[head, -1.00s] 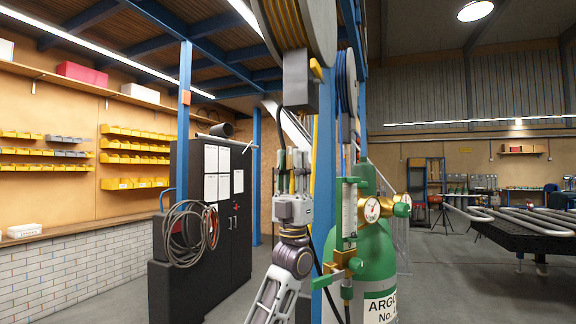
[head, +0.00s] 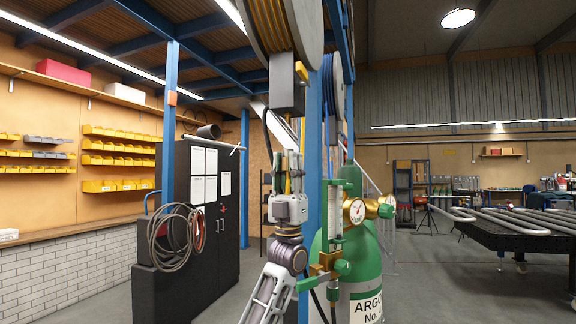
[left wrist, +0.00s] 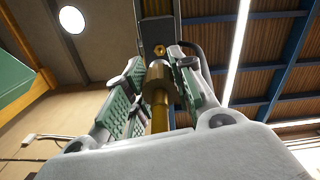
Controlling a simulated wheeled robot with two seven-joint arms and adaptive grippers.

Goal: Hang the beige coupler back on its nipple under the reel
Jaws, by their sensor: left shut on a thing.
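The reel (head: 276,28) hangs at the top of the head view, with a grey box (head: 287,82) below it. My left gripper (head: 289,168) points up beneath this box, with a visible space between them. In the left wrist view the green-padded fingers (left wrist: 155,90) are shut on the beige coupler (left wrist: 156,86), which looks brassy and upright. A yellowish hose (left wrist: 159,120) runs down from it. A brass hex nipple (left wrist: 160,50) shows just beyond the coupler, under the dark box; I cannot tell whether they touch. My right gripper is out of view.
A blue post (head: 314,150) stands just right of my gripper. The green argon cylinder (head: 362,262) with its gauge (head: 356,210) and flowmeter is close on the right. A black cabinet (head: 190,225) with coiled hoses stands to the left. A dark hose (head: 267,130) loops beside the gripper.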

